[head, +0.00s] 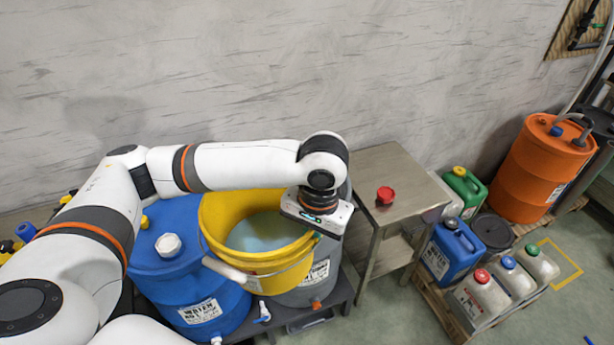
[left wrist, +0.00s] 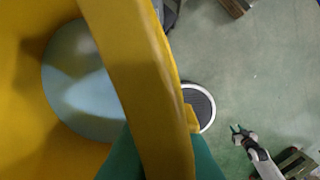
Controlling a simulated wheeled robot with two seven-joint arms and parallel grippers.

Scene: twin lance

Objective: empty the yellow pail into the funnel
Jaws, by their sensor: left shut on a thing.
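The yellow pail (head: 215,225) is in the middle of the head view, in front of the blue drum and a grey drum. It looks roughly upright and holds pale blue contents (head: 262,232). Its wire handle with a white grip hangs at the front. My left gripper (head: 318,212) is shut on the pail's right rim. The left wrist view shows the rim (left wrist: 140,75) between green fingers. I cannot tell whether the pail rests on something. A round grey mesh disc with a pale rim (left wrist: 200,105) shows beside it; I cannot tell whether this is the funnel. My right gripper (left wrist: 242,133) shows small there.
The blue drum (head: 170,268) with a white cap stands left of the grey drum (head: 322,278). Beyond are several jugs and an orange drum (head: 540,170). The wall is behind.

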